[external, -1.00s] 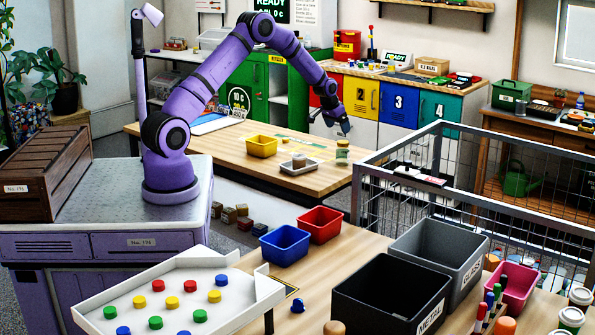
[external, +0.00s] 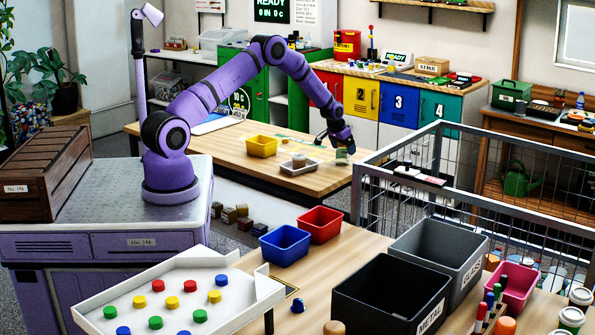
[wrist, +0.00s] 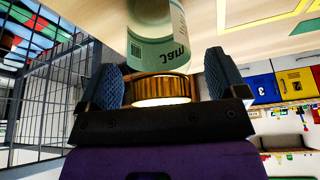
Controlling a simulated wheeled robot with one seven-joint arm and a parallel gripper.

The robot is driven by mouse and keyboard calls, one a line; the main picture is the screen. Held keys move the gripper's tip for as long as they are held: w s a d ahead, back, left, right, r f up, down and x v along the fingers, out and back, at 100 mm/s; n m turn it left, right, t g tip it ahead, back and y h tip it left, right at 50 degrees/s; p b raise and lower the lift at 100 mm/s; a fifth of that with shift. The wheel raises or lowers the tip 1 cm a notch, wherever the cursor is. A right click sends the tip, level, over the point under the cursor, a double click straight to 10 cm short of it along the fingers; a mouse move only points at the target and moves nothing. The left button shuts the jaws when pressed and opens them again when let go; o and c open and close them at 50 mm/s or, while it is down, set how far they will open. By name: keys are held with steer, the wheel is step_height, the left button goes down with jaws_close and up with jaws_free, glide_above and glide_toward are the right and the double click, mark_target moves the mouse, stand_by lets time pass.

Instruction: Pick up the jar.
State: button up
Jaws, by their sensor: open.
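The jar (external: 342,157) stands upright on the wooden table (external: 225,152), near its right end. In the wrist view my gripper (wrist: 164,64) is open, with one blue-grey finger on each side of the lid. A gap shows between the lid and each finger.
A small tray (external: 300,167) with a round item on it lies just left of the jar. A yellow bin (external: 262,146) stands farther left. A wire cage (external: 375,192) rises close to the table's right end.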

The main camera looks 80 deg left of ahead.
steer(key=shift+f, duration=0.1)
steer(key=c, duration=1.1)
